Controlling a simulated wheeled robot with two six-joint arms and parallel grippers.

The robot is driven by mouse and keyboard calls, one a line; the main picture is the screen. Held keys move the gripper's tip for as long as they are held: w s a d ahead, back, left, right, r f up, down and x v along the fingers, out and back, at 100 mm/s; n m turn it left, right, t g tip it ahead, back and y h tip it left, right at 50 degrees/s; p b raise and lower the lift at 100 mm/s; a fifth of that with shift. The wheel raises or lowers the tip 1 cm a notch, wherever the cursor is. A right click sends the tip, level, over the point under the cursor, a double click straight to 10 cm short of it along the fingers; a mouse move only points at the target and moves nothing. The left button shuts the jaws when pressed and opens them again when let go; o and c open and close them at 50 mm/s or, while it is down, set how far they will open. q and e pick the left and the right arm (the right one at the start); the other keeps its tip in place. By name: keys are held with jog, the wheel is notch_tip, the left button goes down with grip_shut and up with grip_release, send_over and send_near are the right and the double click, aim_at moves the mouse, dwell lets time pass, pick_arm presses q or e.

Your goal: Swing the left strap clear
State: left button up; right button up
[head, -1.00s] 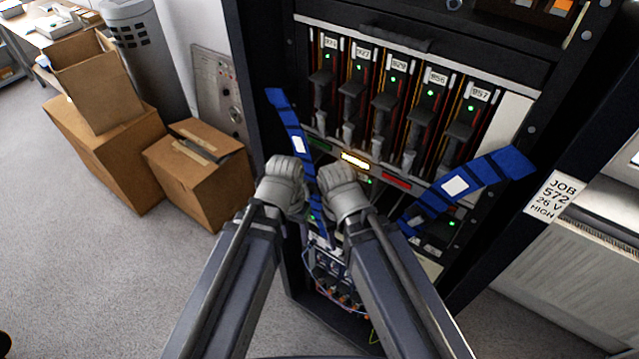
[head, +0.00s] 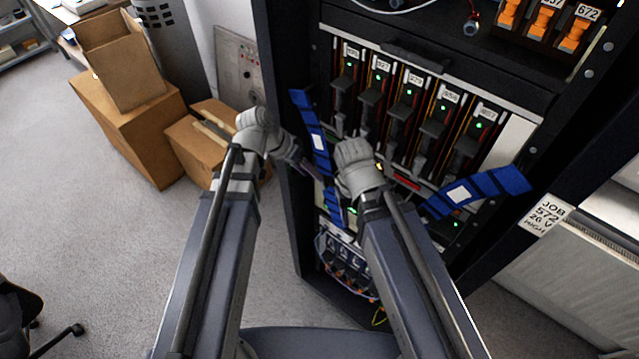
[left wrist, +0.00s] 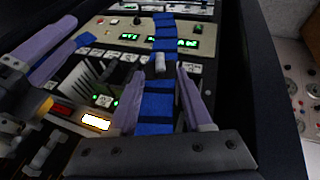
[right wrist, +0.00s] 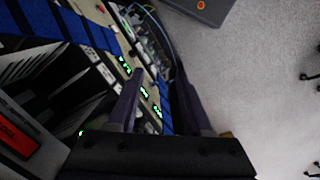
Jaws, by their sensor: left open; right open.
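The left strap (head: 317,142) is a blue band with a white patch, hanging down the left side of the rack's card bay. In the left wrist view, the strap (left wrist: 155,108) runs between the fingers of my open left gripper (left wrist: 160,78); contact cannot be told. In the head view my left gripper (head: 305,166) reaches the strap from the left. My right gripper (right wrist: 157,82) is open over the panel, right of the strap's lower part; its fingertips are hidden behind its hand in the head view. The right strap (head: 478,188) slants across the bay's lower right.
The black rack holds several cards (head: 408,92) with green lights, and a red label (head: 407,182) below them. Wires and connectors (head: 345,265) sit lower down. Cardboard boxes (head: 135,115) stand on the left.

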pick_arm(q)
jog(key=b+x, duration=0.4)
jog(key=x, duration=0.2)
jog(key=shift+r, duration=0.1)
jog(key=shift+c, duration=0.2)
grip_shut()
dwell(1.0)
